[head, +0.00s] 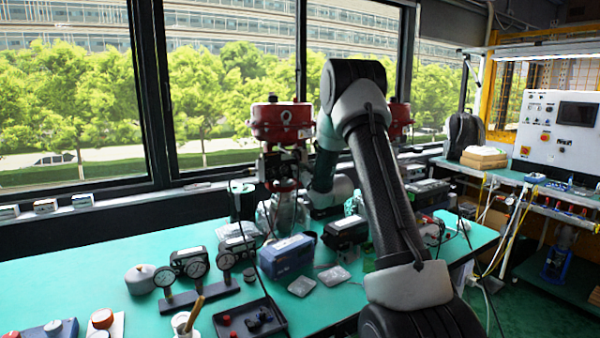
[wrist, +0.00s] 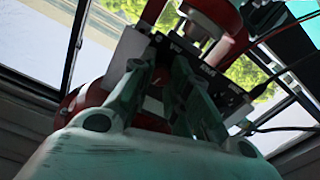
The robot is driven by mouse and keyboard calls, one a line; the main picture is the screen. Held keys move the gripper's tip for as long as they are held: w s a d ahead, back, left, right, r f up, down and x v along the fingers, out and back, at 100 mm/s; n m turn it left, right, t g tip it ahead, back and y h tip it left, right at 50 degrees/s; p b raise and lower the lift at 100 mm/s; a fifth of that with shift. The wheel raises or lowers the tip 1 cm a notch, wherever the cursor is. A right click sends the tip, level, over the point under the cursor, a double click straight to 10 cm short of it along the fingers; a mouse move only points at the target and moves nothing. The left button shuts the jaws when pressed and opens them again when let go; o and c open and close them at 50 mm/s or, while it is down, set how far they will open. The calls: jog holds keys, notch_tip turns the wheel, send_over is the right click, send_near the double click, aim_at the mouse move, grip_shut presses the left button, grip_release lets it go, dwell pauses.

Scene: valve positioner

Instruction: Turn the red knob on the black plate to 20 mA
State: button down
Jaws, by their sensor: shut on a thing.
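In the wrist view my gripper (wrist: 166,66) points at a dark box-shaped unit (wrist: 215,80) on the red valve assembly. Its two pale green fingers are closed in at the front of that unit.
The green bench holds a blue box (head: 287,256), gauges on a dark stand (head: 200,296), a grey round pot (head: 140,279) and a black tray (head: 222,324) with small red and dark parts. A second red actuator (head: 400,120) stands behind my arm. Cables hang near the valve.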

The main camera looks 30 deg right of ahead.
jog(key=m, duration=0.6)
jog(key=shift+m, duration=0.4)
dwell(0.3)
jog(key=c, duration=1.6)
grip_release()
jog(key=s, duration=1.2)
jog(key=shift+d, duration=0.2)
